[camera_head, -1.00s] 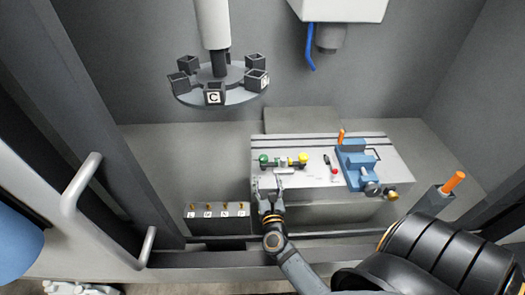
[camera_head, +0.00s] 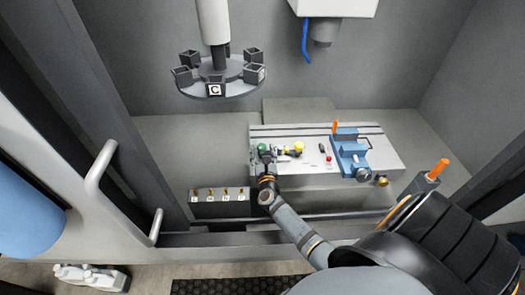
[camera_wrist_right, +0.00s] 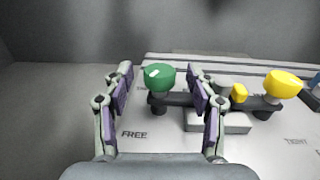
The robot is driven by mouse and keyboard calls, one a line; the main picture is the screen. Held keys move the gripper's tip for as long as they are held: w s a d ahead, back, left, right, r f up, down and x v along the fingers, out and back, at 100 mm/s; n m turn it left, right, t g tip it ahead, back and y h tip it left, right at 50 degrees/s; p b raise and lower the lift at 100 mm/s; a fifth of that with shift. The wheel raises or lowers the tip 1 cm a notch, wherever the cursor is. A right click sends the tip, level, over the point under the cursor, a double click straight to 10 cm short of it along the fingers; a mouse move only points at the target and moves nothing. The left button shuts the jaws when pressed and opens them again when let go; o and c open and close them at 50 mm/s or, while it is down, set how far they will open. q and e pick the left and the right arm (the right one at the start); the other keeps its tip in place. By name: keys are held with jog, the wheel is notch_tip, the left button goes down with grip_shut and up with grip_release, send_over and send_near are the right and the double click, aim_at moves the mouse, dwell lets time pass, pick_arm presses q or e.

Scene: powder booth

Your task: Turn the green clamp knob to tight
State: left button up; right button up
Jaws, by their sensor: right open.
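The green clamp knob (camera_head: 262,147) stands at the left end of a small clamp on the pale machine table (camera_head: 310,168). In the right wrist view the round green knob (camera_wrist_right: 160,77) has a white mark on its top left. My right gripper (camera_head: 267,155) is at the near side of the knob. In the right wrist view its two fingers (camera_wrist_right: 160,84) are open, with the knob between the tips and a gap on each side. The word FREE is printed on the table in front of the knob. My left gripper is not in view.
A yellow knob (camera_head: 299,147) is at the clamp's right end. A blue vise (camera_head: 349,154) with an orange handle stands further right. A tool carousel (camera_head: 220,84) hangs at the back left.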

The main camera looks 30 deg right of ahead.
jog(key=shift+c, duration=1)
jog(key=shift+f, duration=0.1)
jog(key=shift+c, duration=1.2)
jog(key=c, duration=0.7)
jog(key=shift+w, duration=0.1)
jog(key=shift+w+a+m+g+h, duration=0.15)
jog(key=shift+m+g+h, duration=0.2)
jog(key=shift+h, duration=0.25)
jog(key=m+g+h+b, duration=0.3)
jog(key=b, duration=0.1)
jog(key=shift+w+a+f+h, duration=0.15)
jog(key=shift+a+f+h, duration=0.1)
jog(key=shift+h, duration=0.15)
jog(key=shift+r+m+g, duration=0.15)
jog(key=shift+m+g, duration=0.1)
jog(key=shift+m, duration=0.1)
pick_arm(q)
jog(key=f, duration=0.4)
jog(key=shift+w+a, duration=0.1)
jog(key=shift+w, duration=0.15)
pick_arm(e)
jog(key=shift+r+h, duration=0.15)
jog(key=shift+h, duration=0.15)
jog(key=o, duration=1.1)
